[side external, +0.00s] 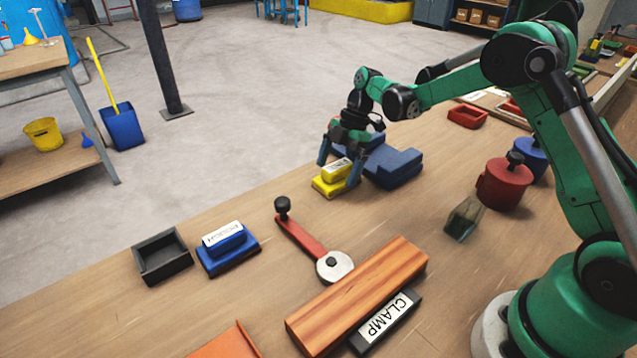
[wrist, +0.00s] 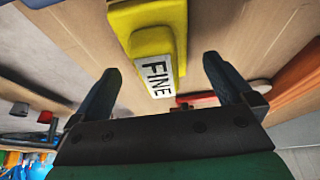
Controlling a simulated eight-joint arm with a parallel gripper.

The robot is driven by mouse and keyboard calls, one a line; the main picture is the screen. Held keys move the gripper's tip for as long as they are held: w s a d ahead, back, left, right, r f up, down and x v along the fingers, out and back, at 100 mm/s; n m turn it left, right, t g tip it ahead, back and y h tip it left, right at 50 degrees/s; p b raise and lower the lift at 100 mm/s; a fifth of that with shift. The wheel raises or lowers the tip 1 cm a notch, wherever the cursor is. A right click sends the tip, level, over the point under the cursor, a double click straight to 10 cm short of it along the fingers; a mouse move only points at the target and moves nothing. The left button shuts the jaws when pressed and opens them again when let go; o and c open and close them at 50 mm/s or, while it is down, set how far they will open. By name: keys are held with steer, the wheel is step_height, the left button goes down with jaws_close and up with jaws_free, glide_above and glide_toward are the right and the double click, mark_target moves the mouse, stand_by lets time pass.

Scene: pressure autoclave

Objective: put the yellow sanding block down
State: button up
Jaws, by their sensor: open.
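The yellow sanding block (side external: 333,180) rests on the wooden table, beside a dark blue stepped block. It has a white label that reads FINE, clear in the wrist view, where the block (wrist: 151,42) lies at the top centre. My gripper (side external: 338,172) is just over the yellow block, with its blue fingers on either side of it in the side view. In the wrist view the fingers (wrist: 163,78) are spread wide, with a gap between them and the block. My gripper is open and holds nothing.
The dark blue stepped block (side external: 392,166) stands close to the right of my gripper. A red lever with a round disc (side external: 334,265), a wooden bar (side external: 360,290), a blue ROUGH block (side external: 229,250) and a dark tray (side external: 162,256) lie nearer.

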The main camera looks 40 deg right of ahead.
steer(key=s+r+m+t+h, duration=0.25)
steer(key=r+m, duration=0.25)
steer(key=r, duration=0.8)
steer(key=s+a+f+m+t+h, duration=0.1)
steer(key=s+a+m+t, duration=0.1)
steer(key=s+m, duration=0.4)
steer(key=s+a+m+t+h, duration=0.1)
steer(key=s+a+m+t, duration=0.1)
steer(key=s+m, duration=0.4)
steer(key=shift+s+f+m+t, duration=0.35)
steer(key=shift+s+m, duration=0.05)
steer(key=shift+m, duration=0.1)
